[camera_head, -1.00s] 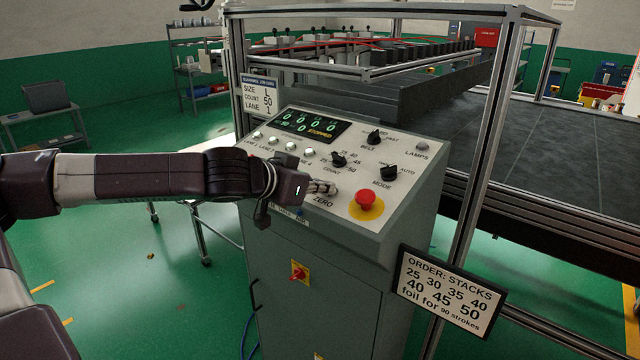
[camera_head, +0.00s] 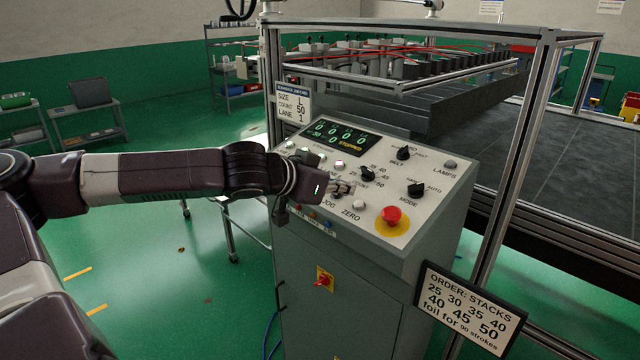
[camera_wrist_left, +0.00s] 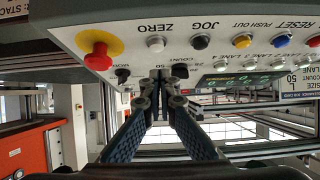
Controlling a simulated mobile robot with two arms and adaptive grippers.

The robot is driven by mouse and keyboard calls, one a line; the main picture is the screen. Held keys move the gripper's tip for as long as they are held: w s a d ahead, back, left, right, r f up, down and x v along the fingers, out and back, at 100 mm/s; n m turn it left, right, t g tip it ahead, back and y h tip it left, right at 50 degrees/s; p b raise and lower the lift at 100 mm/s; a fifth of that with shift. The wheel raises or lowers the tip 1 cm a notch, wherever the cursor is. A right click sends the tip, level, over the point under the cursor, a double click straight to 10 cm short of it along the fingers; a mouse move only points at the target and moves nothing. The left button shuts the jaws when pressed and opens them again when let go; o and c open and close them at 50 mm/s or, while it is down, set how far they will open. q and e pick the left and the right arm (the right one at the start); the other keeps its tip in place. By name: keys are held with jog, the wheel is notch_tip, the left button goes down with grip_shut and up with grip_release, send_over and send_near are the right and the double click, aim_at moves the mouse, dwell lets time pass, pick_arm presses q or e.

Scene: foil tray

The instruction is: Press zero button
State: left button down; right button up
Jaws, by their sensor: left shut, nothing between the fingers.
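The zero button (camera_head: 359,204) is a small white round button above the ZERO label on the sloped control panel (camera_head: 440,190). It also shows in the left wrist view (camera_wrist_left: 155,43), where the panel appears upside down. My left gripper (camera_head: 350,187) is shut and empty, with its tips just up and left of the button in the head view. In the left wrist view its fingertips (camera_wrist_left: 160,82) point at the panel near the COUNT knob, apart from the button. Whether the tips touch the panel cannot be told. My right gripper is not in view.
A red mushroom button (camera_head: 391,215) on a yellow disc sits right of the zero button. The COUNT knob (camera_head: 367,174) and MODE knob (camera_head: 416,190) are close by. The display (camera_head: 341,138) reads STOPPED. An order sign (camera_head: 470,308) hangs at the lower right.

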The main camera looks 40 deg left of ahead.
pick_arm(q)
jog(key=shift+s+r, duration=0.35)
jog(key=shift+s, duration=0.05)
jog(key=b+v, duration=0.2)
jog(key=v, duration=0.5)
jog(key=shift+s+r, duration=0.15)
jog(key=shift+s, duration=0.15)
dwell(0.4)
